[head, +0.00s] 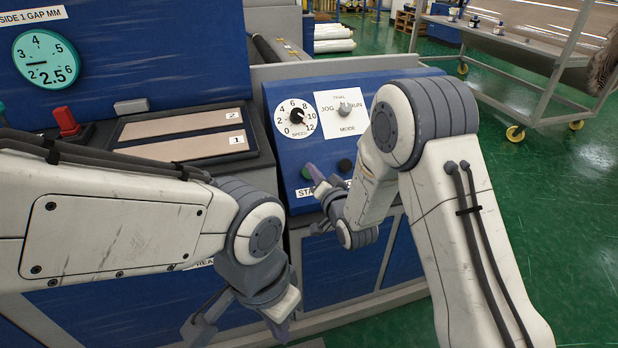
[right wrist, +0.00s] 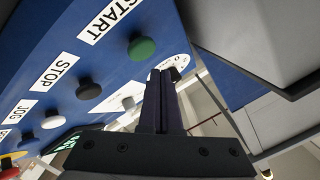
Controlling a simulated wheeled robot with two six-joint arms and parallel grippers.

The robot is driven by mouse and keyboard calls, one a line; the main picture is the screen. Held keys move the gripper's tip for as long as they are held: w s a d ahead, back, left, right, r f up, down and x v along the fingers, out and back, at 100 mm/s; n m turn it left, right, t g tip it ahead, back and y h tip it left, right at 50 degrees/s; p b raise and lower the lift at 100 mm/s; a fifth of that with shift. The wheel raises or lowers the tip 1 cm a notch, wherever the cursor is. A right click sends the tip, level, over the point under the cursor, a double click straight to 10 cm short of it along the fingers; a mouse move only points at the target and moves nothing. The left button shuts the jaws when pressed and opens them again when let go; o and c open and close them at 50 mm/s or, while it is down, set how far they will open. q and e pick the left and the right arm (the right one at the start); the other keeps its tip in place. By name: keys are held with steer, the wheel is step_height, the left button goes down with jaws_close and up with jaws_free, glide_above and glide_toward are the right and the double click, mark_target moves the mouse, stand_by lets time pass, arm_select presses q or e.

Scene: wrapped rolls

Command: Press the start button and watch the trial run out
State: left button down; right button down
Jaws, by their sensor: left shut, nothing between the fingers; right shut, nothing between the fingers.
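The green start button (head: 306,171) is on the sloped blue control panel (head: 283,135), above a partly hidden label. In the right wrist view the round green button (right wrist: 141,48) sits beside its START label (right wrist: 108,18). My right gripper (head: 313,174) is shut and empty, its fingertips in front of the green button in the head view. In the right wrist view its fingers (right wrist: 161,75) are just right of the button; I cannot tell whether they touch it. My left gripper (head: 280,330) is shut and empty, low in front of the machine.
A black STOP button (right wrist: 88,88) and a white JOG button (right wrist: 52,118) are beside START. The panel has a speed dial (head: 292,117) and a mode knob (head: 344,108). A red-handled switch (head: 67,122) is at left. A wheeled rack (head: 540,95) stands at right on green floor.

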steer(key=shift+w+a+f, duration=0.1)
steer(key=shift+w+f, duration=0.3)
steer(key=shift+f, duration=0.15)
steer(key=shift+b, duration=0.3)
stand_by(1.4)
steer(key=shift+w+a+f+b, duration=0.1)
steer(key=shift+w+f+b, duration=0.15)
steer(key=shift+f+b, duration=0.1)
steer(key=shift+w+a+f+b, duration=0.2)
steer(key=shift+w+f+b, duration=0.35)
steer(key=shift+f+b, duration=0.1)
stand_by(1.1)
stand_by(0.3)
steer(key=shift+s+d+r+p, duration=0.25)
steer(key=shift+s+r+p, duration=0.5)
steer(key=shift+r, duration=0.25)
steer(key=shift+s+r, duration=0.1)
